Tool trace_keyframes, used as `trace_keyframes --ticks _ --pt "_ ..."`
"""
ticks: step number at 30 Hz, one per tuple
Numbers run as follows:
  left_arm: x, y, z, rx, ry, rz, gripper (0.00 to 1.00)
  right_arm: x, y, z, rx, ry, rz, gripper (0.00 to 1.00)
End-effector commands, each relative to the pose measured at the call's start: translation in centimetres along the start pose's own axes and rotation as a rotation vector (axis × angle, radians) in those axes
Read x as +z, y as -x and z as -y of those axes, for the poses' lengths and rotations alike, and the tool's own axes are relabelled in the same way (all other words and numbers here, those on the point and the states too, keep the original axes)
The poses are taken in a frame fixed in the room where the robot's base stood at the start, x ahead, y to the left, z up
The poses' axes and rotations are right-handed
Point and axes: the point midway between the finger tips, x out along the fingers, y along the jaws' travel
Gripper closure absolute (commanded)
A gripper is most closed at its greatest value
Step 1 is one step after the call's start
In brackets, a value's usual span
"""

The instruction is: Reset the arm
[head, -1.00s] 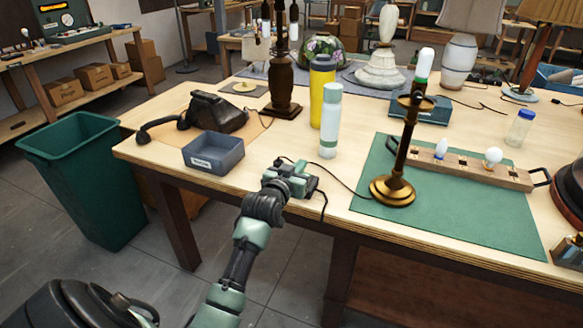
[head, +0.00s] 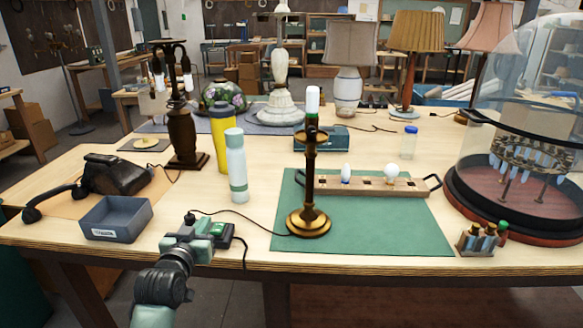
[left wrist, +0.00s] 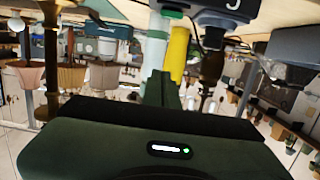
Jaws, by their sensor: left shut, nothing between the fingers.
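The left wrist view, which is upside down, shows the gripper's dark green body and narrow closed fingers (left wrist: 172,82). A brass lamp stem (head: 309,185) with a white bulb stands upright on the green mat (head: 420,238). A dark cord runs from near the box to the lamp's base. My right gripper is not in view.
A grey open bin (head: 117,220) and a black telephone (head: 115,174) are at left. A white bottle (head: 237,168) and a yellow bottle (head: 220,138) stand behind the box. A bulb rack (head: 376,188) lies on the mat. A glass dome (head: 520,105) stands at right.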

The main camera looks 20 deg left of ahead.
Motion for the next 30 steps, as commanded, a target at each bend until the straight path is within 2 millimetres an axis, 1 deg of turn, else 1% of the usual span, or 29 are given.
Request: trace_keyframes --ticks 2,4,5,8,9,11,12,13,14,15,17,18,21,24,30 --pt "0.2 0.1 -0.1 0.002 -0.002 0.006 1.0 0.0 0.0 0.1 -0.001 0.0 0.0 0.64" --pt "1.2 0.6 -0.7 0.012 -0.013 0.036 1.0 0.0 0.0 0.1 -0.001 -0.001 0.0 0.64" --pt "2.0 0.9 -1.1 0.02 -0.022 0.059 1.0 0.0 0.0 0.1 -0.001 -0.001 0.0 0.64" --pt "6.0 3.3 -3.3 0.061 -0.063 0.179 1.0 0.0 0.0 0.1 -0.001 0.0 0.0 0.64" --pt "8.0 4.8 -4.4 0.082 -0.085 0.245 1.0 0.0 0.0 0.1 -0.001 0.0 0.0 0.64" --pt "11.3 7.5 -6.0 0.114 -0.12 0.353 1.0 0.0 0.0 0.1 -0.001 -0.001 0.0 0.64" --pt "13.4 9.5 -7.0 0.136 -0.142 0.427 1.0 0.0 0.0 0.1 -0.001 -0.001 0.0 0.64" --pt "14.8 11.1 -7.6 0.151 -0.157 0.479 1.0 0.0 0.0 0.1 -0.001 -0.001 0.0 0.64" --pt "16.1 12.6 -8.2 0.163 -0.171 0.527 1.0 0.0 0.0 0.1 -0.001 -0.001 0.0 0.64" --pt "17.5 14.5 -8.8 0.179 -0.186 0.586 1.0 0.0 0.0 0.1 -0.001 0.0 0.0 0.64" --pt "19.2 17.0 -9.4 0.198 -0.206 0.661 1.0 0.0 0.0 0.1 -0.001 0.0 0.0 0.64" --pt "20.1 18.5 -9.8 0.209 -0.218 0.705 1.0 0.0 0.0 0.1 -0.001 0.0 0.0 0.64" --pt "21.9 21.9 -10.5 0.232 -0.241 0.798 1.0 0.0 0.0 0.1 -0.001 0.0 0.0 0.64" --pt "23.3 25.0 -10.9 0.251 -0.26 0.879 1.0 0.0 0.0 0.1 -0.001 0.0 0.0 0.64" --pt "25.1 30.7 -11.4 0.284 -0.291 1.021 1.0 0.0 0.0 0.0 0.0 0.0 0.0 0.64"
